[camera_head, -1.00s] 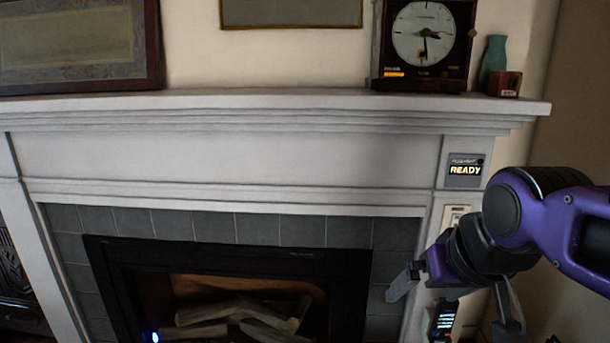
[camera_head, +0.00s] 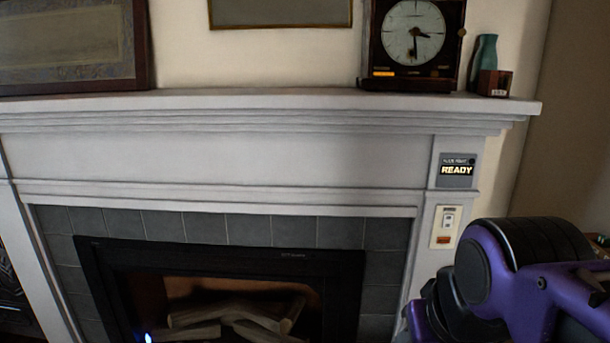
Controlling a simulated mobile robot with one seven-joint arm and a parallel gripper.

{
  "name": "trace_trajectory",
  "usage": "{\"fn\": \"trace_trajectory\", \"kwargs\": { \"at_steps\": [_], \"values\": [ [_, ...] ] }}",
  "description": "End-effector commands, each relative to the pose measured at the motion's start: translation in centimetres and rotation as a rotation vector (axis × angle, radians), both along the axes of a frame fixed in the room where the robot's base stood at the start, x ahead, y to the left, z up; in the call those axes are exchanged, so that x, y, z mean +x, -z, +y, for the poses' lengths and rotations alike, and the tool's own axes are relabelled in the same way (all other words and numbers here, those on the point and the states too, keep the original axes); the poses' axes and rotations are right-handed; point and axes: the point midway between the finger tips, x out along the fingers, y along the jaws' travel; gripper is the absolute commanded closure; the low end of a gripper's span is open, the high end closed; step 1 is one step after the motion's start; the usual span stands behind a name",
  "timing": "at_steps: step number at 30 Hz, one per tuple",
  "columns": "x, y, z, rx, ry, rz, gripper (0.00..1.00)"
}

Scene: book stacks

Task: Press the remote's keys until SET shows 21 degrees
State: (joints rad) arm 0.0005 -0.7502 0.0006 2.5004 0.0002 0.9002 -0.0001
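The remote is not visible in this view; the lower right is covered by my purple and black arm. My gripper's fingers are below the frame or hidden, so I cannot see whether they are open or what they touch. A grey panel reading READY (camera_head: 457,170) is on the right fireplace pillar. Below it is a pale wall plate (camera_head: 445,228) with a small switch and an orange-red patch. No SET reading can be made out.
The white mantel shelf (camera_head: 250,103) runs across the view. On its right end stand a dark clock (camera_head: 415,45), a teal vase (camera_head: 483,60) and a small brown box (camera_head: 494,83). The black-framed fireplace (camera_head: 220,262) holds logs.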

Motion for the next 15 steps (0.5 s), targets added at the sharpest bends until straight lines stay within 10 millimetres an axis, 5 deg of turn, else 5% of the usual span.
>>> {"fn": "trace_trajectory", "kwargs": {
  "at_steps": [6,15],
  "values": [
    [0.02,-0.01,0.00,0.000,0.000,0.000,1.00],
    [0.02,-0.01,0.00,0.000,0.000,0.000,1.00]
  ]
}}
